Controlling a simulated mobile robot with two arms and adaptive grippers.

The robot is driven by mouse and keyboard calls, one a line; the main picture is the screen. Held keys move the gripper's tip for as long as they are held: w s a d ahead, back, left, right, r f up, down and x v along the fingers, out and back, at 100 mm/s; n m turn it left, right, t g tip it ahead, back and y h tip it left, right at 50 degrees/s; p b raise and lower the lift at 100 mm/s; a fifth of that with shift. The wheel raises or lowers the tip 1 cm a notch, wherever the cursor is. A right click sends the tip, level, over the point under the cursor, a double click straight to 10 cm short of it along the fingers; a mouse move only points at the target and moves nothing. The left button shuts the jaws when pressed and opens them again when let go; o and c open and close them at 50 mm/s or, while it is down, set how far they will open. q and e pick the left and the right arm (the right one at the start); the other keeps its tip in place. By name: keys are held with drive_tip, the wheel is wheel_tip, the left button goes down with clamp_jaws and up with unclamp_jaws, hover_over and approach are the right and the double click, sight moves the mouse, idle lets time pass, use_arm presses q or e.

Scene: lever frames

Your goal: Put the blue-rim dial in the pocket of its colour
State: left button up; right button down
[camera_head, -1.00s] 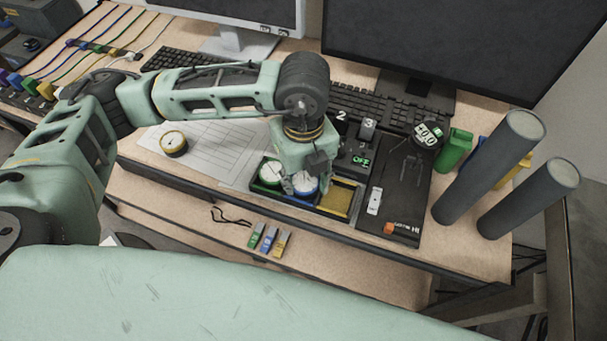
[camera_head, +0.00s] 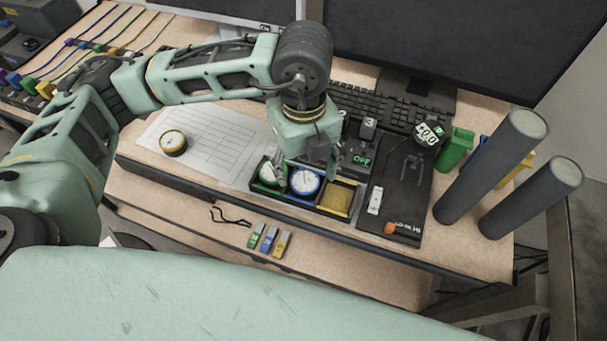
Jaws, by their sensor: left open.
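The blue-rim dial (camera_head: 305,183) has a white face and sits in the middle pocket of the black tray (camera_head: 327,211). A green-rim dial (camera_head: 267,174) sits in the left pocket. The right pocket has a yellow floor (camera_head: 338,199) and is empty. My left gripper (camera_head: 308,170) is open above the tray, with its fingers apart on either side of the blue-rim dial. One finger partly hides the gap between the two dials. A yellow-rim dial (camera_head: 173,143) lies on the paper sheet. My right gripper is not in view.
A keyboard (camera_head: 375,110) and monitors are behind. Green, blue and yellow tags (camera_head: 269,240) lie in front, lower down. The paper (camera_head: 205,137) has free room.

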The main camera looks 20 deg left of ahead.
sight(304, 182)
use_arm(q)
wheel_tip(304, 182, up, 8)
drive_tip(key=b, duration=0.1)
drive_tip(key=shift+s, duration=0.1)
idle(0.6)
